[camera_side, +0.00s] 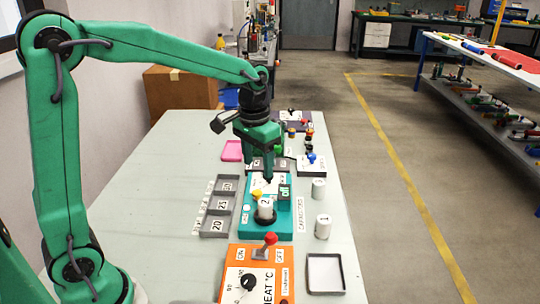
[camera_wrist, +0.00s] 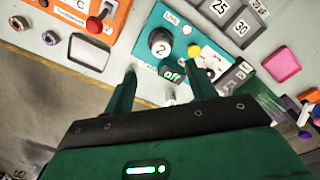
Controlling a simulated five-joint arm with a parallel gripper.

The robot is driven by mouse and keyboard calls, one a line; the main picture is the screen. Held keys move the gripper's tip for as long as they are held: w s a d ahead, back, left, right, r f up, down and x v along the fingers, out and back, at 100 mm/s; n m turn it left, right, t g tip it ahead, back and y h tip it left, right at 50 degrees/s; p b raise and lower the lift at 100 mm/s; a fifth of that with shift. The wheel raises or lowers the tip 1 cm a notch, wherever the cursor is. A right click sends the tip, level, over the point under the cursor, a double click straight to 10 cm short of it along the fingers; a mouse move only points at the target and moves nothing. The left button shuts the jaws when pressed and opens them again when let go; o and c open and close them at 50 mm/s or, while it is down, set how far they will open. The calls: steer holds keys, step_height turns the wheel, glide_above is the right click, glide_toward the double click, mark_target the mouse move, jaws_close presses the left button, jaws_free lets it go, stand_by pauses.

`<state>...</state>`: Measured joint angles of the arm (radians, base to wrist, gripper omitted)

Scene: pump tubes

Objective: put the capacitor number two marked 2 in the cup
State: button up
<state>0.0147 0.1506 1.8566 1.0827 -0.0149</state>
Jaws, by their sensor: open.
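The white capacitor marked 2 (camera_side: 265,203) stands upright on the teal panel (camera_side: 281,232). A dark round cup (camera_side: 265,220) surrounds its base, and the capacitor appears to sit inside it. In the wrist view the capacitor (camera_wrist: 160,45) shows ahead of the fingers, with the dark rim around it. My gripper (camera_side: 267,178) is open above the panel, a little behind the capacitor in the side view. In the wrist view the two fingers (camera_wrist: 162,84) are spread, with nothing held between them. The capacitor looks clear of both fingers.
A white capacitor marked 1 (camera_side: 323,227) and another white cylinder (camera_side: 319,188) stand right of the panel. An orange heater box (camera_side: 235,257) with a red-knobbed lever is in front. A white tray (camera_side: 325,273) sits front right, grey numbered trays (camera_side: 215,226) left. A green off display (camera_side: 284,193) is near the gripper.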

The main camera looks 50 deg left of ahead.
steer(key=s+r+t, duration=0.2)
steer(key=s, duration=0.7)
steer(key=s+r+t, duration=0.2)
steer(key=s+t, duration=0.1)
steer(key=s, duration=0.6)
steer(key=shift+s+a+r, duration=0.25)
steer(key=shift+s+a, duration=0.05)
steer(key=shift+s, duration=0.05)
steer(key=shift+c, duration=0.6)
